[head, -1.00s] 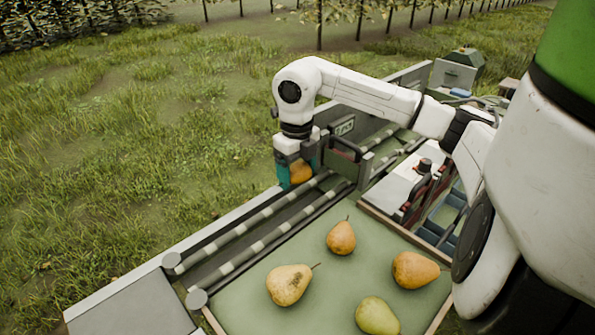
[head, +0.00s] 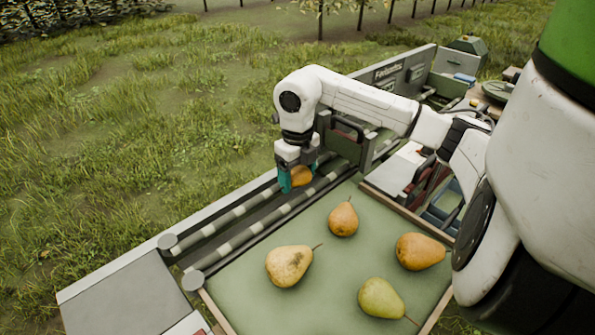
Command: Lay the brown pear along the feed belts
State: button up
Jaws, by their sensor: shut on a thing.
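My gripper (head: 296,179), with teal fingers, is shut on an orange-brown pear (head: 301,175). The fingers hide part of the pear. It is over the far part of the feed belts, two parallel striped strips: the left belt (head: 222,219) and the right belt (head: 258,229). I cannot tell whether the pear touches the belts. The near stretch of both belts is bare.
A green tray (head: 240,300) right of the belts holds a small brown pear (head: 342,218), a speckled tan pear (head: 288,265), an orange pear (head: 420,251) and a green-yellow pear (head: 381,298). A gate-like frame (head: 347,141) stands behind my gripper.

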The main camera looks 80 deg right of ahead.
jog(key=shift+f+b, duration=0.3)
jog(key=shift+f, duration=0.25)
jog(key=o, duration=1.1)
notch_tip(320, 180, up, 11)
jog(key=shift+f, duration=0.1)
